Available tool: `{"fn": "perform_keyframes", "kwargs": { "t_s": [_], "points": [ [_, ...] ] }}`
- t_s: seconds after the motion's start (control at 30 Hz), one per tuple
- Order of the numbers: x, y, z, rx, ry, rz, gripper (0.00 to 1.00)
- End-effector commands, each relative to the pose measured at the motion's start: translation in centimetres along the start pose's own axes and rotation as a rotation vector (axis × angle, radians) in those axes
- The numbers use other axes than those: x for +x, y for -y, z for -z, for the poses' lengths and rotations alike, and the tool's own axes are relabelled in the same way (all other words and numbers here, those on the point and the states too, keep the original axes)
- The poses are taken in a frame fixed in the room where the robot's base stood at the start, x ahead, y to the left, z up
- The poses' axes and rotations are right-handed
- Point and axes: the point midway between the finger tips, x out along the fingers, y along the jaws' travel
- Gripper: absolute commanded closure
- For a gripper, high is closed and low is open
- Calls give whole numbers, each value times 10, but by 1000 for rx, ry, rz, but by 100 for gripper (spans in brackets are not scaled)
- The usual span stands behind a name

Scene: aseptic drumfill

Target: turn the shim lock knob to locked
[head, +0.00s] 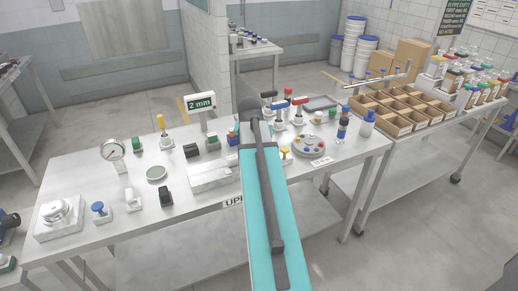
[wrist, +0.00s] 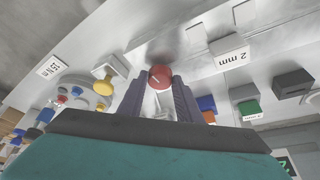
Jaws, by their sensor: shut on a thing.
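A round red knob (wrist: 160,76) with a pale line on its face sits between the fingertips of my gripper (wrist: 160,88) in the wrist view. The gripper is shut on this knob, one dark finger on each side. I cannot tell from the line which setting the knob is at. In the head view my teal arm covers the knob and the gripper. A white block labelled "2 mm" (wrist: 230,58) is beside the knob, and a display reading "2 mm" (head: 201,103) stands at the back of the bench.
The steel bench (head: 92,180) is crowded. A yellow knob (wrist: 103,88) and a round plate with coloured buttons (head: 310,145) are near the gripper. Green (wrist: 249,107) and black (wrist: 293,81) blocks are on the other side. A dial gauge (head: 113,150) stands at left.

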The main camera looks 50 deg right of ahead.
Motion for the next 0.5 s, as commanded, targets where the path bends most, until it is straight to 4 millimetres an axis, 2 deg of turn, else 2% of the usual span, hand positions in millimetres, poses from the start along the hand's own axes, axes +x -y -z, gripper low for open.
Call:
{"fn": "perform_keyframes", "kwargs": {
  "t_s": [0.23, 0.5],
  "points": [
    [1, -2, 3, 99, -6, -46, 91],
    [1, -4, 3, 133, -6, -63, 91]
  ]
}}
